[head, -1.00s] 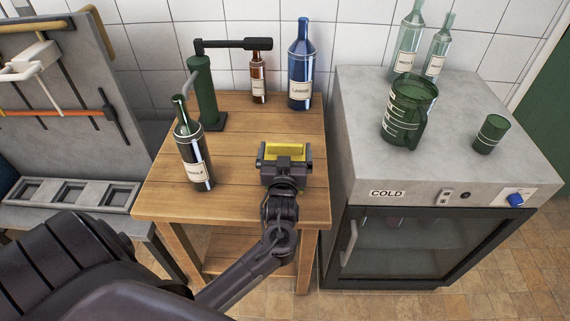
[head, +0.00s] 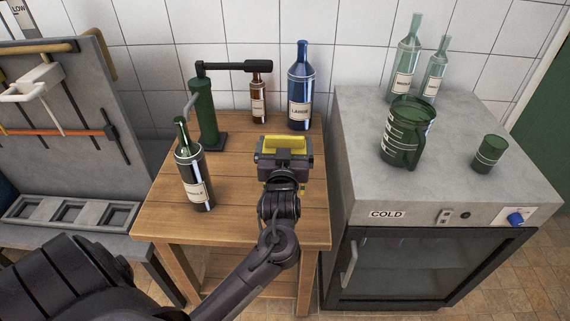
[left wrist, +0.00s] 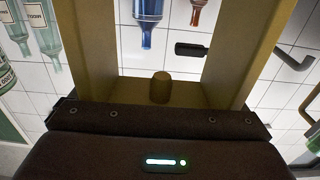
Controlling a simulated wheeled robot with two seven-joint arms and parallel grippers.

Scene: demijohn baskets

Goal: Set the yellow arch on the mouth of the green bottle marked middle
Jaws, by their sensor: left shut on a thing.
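The yellow arch (head: 285,144) is held in my left gripper (head: 285,165), raised above the right part of the wooden table. In the left wrist view the arch (left wrist: 95,60) fills the middle, with two legs, a crosspiece and a small peg. My left gripper is shut on it. A dark green bottle (head: 194,180) stands upright on the table, left of the gripper and apart from it. Its label is only partly readable and seems to end in "DLE". Its mouth looks open. My right gripper is not in view.
A green corker (head: 204,110) with a black lever stands behind the dark green bottle. A brown bottle (head: 258,105) and a blue bottle (head: 300,90) stand at the table's back. Pale green bottles (head: 405,70), a green jug (head: 404,135) and a cup (head: 488,153) stand on the cold cabinet (head: 460,190).

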